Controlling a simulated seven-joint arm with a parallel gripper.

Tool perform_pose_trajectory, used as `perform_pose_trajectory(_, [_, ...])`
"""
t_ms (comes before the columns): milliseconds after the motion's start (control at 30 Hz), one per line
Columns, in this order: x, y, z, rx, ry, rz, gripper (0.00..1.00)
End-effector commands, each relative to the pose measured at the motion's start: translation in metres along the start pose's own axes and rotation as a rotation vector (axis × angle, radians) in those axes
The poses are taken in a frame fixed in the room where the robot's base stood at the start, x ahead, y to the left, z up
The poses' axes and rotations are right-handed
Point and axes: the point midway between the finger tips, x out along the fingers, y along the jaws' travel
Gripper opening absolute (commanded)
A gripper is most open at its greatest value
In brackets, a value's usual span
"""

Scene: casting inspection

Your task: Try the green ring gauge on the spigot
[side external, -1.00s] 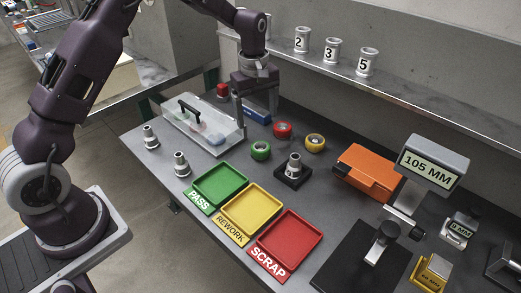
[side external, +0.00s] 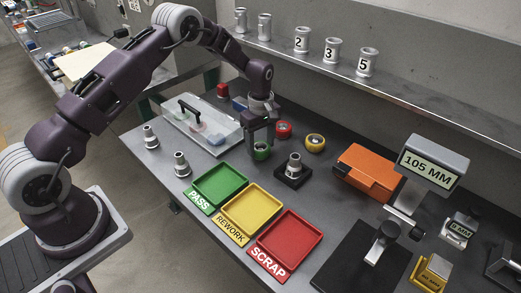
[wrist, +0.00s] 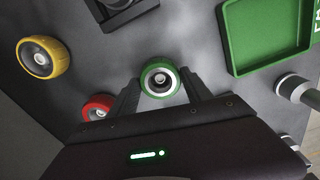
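The green ring gauge (side external: 262,154) lies on the bench, left of the spigot (side external: 295,162), which stands upright on a dark square base (side external: 292,178). My gripper (side external: 260,146) points down at the green ring, a finger on either side. In the wrist view, the green ring (wrist: 147,78) sits between the tips of my open gripper (wrist: 160,82), with small gaps showing beside it. Its centre hole faces the camera. Part of the dark base (wrist: 125,22) shows at the top of the wrist view; the spigot itself is mostly cut off there.
A red ring (side external: 283,129) and a yellow ring (side external: 315,142) lie close behind. A clear lidded box (side external: 205,130) stands left. Green (side external: 220,184), yellow and red trays line the front. Two loose castings (side external: 181,165) stand left. An orange case (side external: 366,170) is right.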

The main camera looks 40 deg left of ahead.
Motion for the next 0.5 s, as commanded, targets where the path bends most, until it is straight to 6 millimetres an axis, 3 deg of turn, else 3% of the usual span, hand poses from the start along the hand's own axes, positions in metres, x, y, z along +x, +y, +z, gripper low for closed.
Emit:
perform_pose_trajectory(33, [-0.0001,0.0,0.0,0.0,0.0,0.0,0.45])
perform_pose_trajectory(233, [-0.0003,0.0,0.0,0.0,0.0,0.0,0.06])
perform_pose_trajectory(500, [-0.006,0.0007,-0.0001,0.001,0.001,0.002,0.04])
